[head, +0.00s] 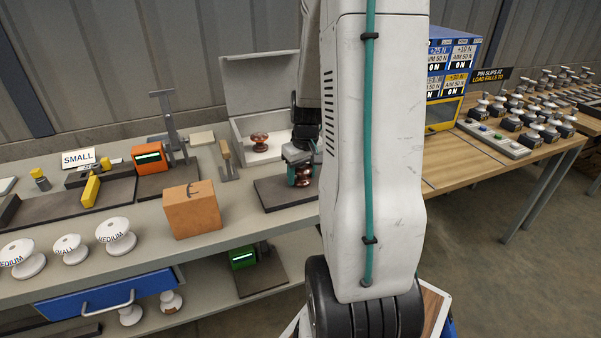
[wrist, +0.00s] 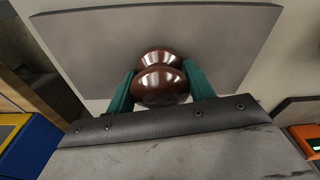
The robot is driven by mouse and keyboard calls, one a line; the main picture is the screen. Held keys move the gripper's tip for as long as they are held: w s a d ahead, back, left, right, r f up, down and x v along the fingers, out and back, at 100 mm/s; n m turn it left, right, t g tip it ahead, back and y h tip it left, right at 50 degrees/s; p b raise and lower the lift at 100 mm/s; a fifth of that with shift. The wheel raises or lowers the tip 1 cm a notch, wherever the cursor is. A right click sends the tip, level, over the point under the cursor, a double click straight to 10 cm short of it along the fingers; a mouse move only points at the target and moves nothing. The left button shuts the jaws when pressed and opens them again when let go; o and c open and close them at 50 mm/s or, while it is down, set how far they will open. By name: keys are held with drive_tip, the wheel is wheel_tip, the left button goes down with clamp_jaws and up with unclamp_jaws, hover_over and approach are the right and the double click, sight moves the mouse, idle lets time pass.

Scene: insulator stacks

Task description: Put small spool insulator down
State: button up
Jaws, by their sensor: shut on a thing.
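The small spool insulator (wrist: 161,82) is glossy dark brown. In the wrist view it sits between the two green fingers of my gripper (wrist: 160,90), which is shut on it. In the head view my gripper (head: 301,172) is low over a dark grey mat (head: 270,192) on the bench, with the insulator (head: 304,180) at its tip. The mat also fills the wrist view behind the insulator (wrist: 220,35). I cannot tell whether the insulator touches the mat. My arm hides the mat's right end in the head view.
A second brown insulator (head: 260,141) is in an open white box (head: 245,128) behind the mat. A cardboard box (head: 191,209) stands left of the mat. White spools marked MEDIUM and SMALL (head: 70,249) line the bench's front left. An orange device (head: 150,158) stands further back.

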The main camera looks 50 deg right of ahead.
sight(305, 168)
drive_tip(key=o, duration=1.1)
drive_tip(key=shift+f, duration=0.1)
drive_tip(key=r, duration=0.4)
drive_tip(key=s+r, duration=0.1)
drive_tip(key=r, duration=0.6)
drive_tip(key=shift+s+a+r, duration=0.2)
drive_tip(key=shift+r, duration=0.2)
drive_tip(key=s+a+r+n, duration=0.1)
drive_tip(key=a+r, duration=0.2)
drive_tip(key=a, duration=0.6)
drive_tip(key=s+a+r+n, duration=0.1)
drive_tip(key=a+r, duration=0.3)
drive_tip(key=a, duration=0.5)
drive_tip(key=s+a, duration=0.3)
drive_tip(key=a, duration=0.1)
drive_tip(key=s+a+n, duration=0.1)
drive_tip(key=s+a, duration=0.3)
drive_tip(key=s+a+n, duration=0.1)
drive_tip(key=s+a, duration=0.2)
drive_tip(key=a, duration=0.1)
drive_tip(key=shift+s+r, duration=0.2)
drive_tip(key=shift+r, duration=0.15)
